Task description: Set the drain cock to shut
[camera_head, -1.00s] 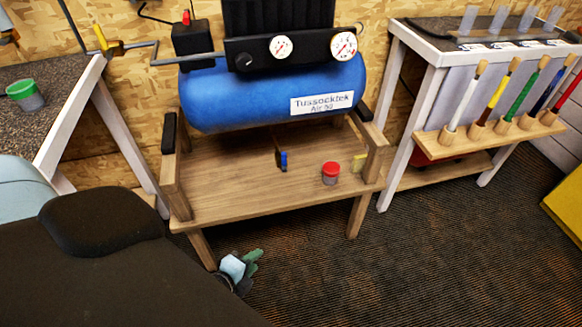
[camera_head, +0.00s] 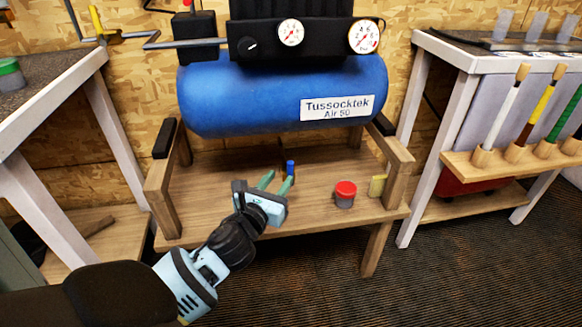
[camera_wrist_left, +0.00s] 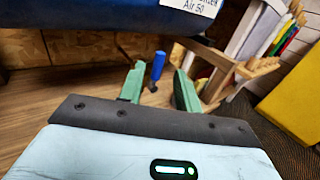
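The drain cock (camera_head: 290,168) shows as a small blue lever below the blue tank (camera_head: 270,95), low over the wooden bench; its valve body is mostly hidden behind my fingers in the head view. In the left wrist view the blue lever (camera_wrist_left: 157,67) stands near upright, slightly tilted, with a small metal part under it. My left gripper (camera_head: 277,182) is open, with green fingers pointing at the cock. In the left wrist view the lever appears in the gap between the fingertips (camera_wrist_left: 160,82), seemingly just beyond them, with no contact visible. My right gripper is not in view.
The tank hangs close above. A bench post (camera_head: 398,180) is at the right. A white-legged table with brushes in a rack (camera_head: 515,160) stands further right.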

